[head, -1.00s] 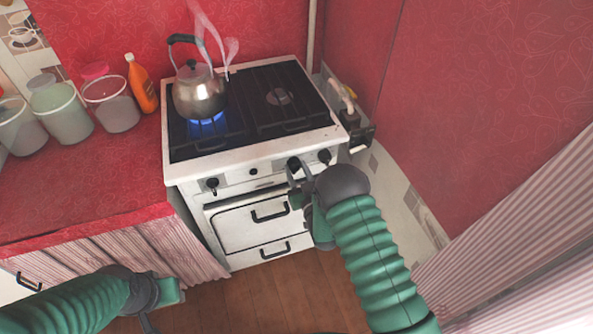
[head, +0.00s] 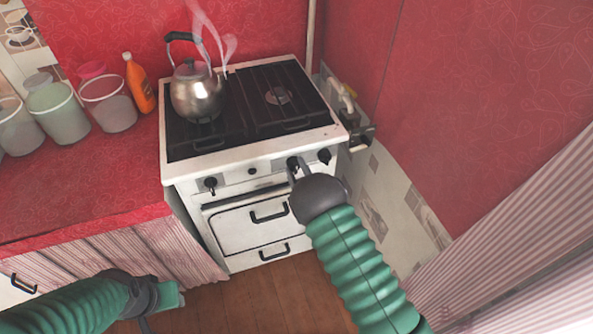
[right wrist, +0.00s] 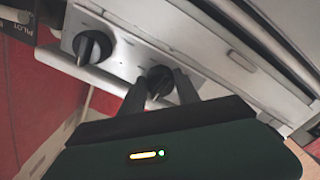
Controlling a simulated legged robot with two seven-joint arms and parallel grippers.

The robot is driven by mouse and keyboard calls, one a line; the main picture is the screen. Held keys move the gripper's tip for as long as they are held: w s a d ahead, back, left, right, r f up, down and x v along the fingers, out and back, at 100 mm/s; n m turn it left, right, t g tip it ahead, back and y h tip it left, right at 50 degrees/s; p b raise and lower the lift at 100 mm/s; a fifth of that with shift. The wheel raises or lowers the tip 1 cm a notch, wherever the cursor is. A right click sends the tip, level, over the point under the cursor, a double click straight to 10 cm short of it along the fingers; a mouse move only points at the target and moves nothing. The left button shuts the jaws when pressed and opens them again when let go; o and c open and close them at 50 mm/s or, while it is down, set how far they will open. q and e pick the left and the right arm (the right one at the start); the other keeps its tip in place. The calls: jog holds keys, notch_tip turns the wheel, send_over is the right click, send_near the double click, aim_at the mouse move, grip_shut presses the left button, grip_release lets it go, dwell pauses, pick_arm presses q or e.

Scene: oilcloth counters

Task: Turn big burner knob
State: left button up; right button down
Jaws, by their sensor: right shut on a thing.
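The white stove's front panel carries black knobs. My right gripper (head: 292,173) is shut on one of them, the burner knob (head: 293,162) left of the rightmost knob (head: 324,156). In the right wrist view the held burner knob (right wrist: 159,79) sits between the two dark fingers (right wrist: 158,92), and the neighbouring knob (right wrist: 93,47) is to its left. Another knob (head: 211,185) is at the panel's left end. My left gripper (head: 170,296) is low at the left, away from the stove; its jaws are not clear. No flame shows under the kettle (head: 197,92).
The steaming kettle stands on the stove's left burner (head: 200,130). Buckets (head: 58,108) and an orange bottle (head: 140,86) stand on the red counter (head: 90,185) to the left. Oven handles (head: 268,213) project below the knobs. A red wall is at the right.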

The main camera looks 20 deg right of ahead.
jog(key=shift+s+f+n, duration=0.1)
jog(key=shift+f+n, duration=0.1)
jog(key=shift+n, duration=0.2)
jog(key=shift+a, duration=0.1)
jog(key=c, duration=0.9)
grip_release()
jog(key=shift+r, duration=0.1)
jog(key=s, duration=1.6)
jog(key=shift+s+d, duration=0.3)
jog(key=shift+s, duration=0.05)
